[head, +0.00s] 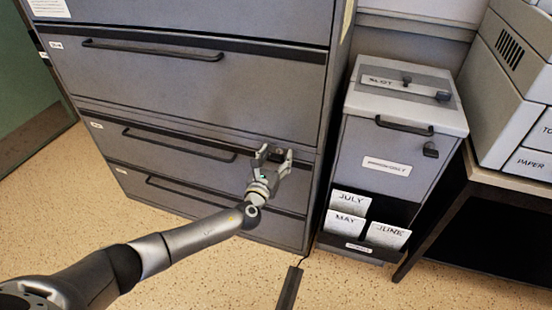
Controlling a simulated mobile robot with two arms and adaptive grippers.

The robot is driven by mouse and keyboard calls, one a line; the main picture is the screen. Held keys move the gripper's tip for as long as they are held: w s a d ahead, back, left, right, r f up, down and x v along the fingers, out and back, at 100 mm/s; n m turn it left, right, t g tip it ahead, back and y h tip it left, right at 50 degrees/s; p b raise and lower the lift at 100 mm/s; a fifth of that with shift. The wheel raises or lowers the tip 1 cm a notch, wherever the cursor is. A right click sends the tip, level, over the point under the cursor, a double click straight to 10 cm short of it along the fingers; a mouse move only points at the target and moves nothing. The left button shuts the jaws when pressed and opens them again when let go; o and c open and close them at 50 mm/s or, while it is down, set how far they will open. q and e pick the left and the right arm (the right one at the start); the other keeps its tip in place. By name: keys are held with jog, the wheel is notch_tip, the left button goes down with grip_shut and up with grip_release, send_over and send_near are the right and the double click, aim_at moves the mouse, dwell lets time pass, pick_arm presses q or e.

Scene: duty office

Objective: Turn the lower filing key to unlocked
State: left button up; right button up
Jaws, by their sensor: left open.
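The grey filing cabinet (200,105) fills the left and middle of the head view, with several drawers that look shut. My left gripper (274,154) is open at the right side of the cabinet front, near the top right of a lower drawer. A small dark part, which looks like the lower filing key (278,152), shows between its fingertips. The fingers are around or just in front of it; I cannot tell whether they touch it. The way the key is turned is too small to tell. My right gripper is not in view.
A grey slotted box unit (385,145) with its own dark knob stands right of the cabinet, with JULY, MAY and JUNE cards (345,222) in its front rack. A printer-like machine (505,90) sits on a dark-framed table at the right. The speckled floor (190,265) in front is mostly clear.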

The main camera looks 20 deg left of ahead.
pick_arm(q)
jog(key=shift+w, duration=0.15)
jog(key=shift+c, duration=0.3)
jog(key=c, duration=0.9)
jog(key=shift+c, duration=0.3)
